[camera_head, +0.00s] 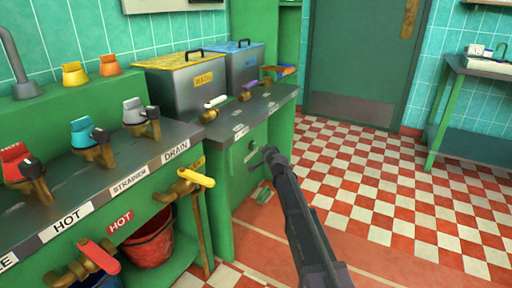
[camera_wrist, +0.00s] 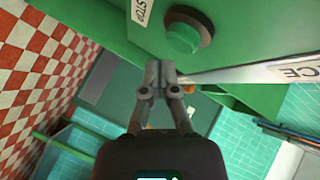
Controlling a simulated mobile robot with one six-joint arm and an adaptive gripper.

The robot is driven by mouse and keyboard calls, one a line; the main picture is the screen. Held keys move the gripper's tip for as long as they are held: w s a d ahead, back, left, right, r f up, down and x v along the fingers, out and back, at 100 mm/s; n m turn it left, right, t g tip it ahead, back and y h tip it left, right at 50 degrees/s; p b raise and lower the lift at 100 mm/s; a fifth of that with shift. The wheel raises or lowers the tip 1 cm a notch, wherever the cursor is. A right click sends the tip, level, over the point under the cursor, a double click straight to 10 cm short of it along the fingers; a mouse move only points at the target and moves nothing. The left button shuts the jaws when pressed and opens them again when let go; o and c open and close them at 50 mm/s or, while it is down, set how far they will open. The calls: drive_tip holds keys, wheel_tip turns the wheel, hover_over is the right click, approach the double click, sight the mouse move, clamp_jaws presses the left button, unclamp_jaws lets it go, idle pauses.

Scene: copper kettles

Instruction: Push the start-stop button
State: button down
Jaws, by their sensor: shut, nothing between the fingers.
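The start-stop button is a round green button (camera_wrist: 183,38) in a dark ring on a green panel, at the top of the wrist view. A white label (camera_wrist: 142,10) with "STOP" lettering is beside it. My gripper (camera_wrist: 160,70) is shut and empty, its fingertips just below the button in that picture and apart from it. In the head view my gripper (camera_head: 268,153) is at the front of the green cabinet (camera_head: 243,180), close to the panel. The button is too small there to make out clearly.
A yellow-handled tap (camera_head: 196,177) sticks out left of my gripper. The checkered floor (camera_head: 375,180) to the right is clear.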

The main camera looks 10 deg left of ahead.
drive_tip(key=shift+d, duration=0.1)
drive_tip(key=shift+s+d, duration=0.35)
drive_tip(key=shift+d, duration=0.55)
drive_tip(key=shift+s+d, duration=0.3)
drive_tip(key=shift+d, duration=0.6)
drive_tip(key=shift+s+d, duration=0.35)
drive_tip(key=shift+d, duration=0.55)
drive_tip(key=s+d+f+n+g+h+p, duration=0.25)
drive_tip(key=s+d+g, duration=0.4)
drive_tip(key=s, duration=0.75)
drive_tip(key=s+d+f+n+g+h+p, duration=0.1)
drive_tip(key=s+d+f+n+g+h, duration=0.2)
drive_tip(key=s+d, duration=0.85)
drive_tip(key=s+d+f+n+g+h+p, duration=0.1)
drive_tip(key=s+d+f+g, duration=0.45)
drive_tip(key=s, duration=0.95)
wheel_tip(320, 180, up, 39)
drive_tip(key=d+t+p, duration=0.1)
drive_tip(key=p, duration=3.7)
drive_tip(key=shift+w+r, duration=0.2)
drive_tip(key=shift+w, duration=0.05)
drive_tip(key=shift+d, duration=0.1)
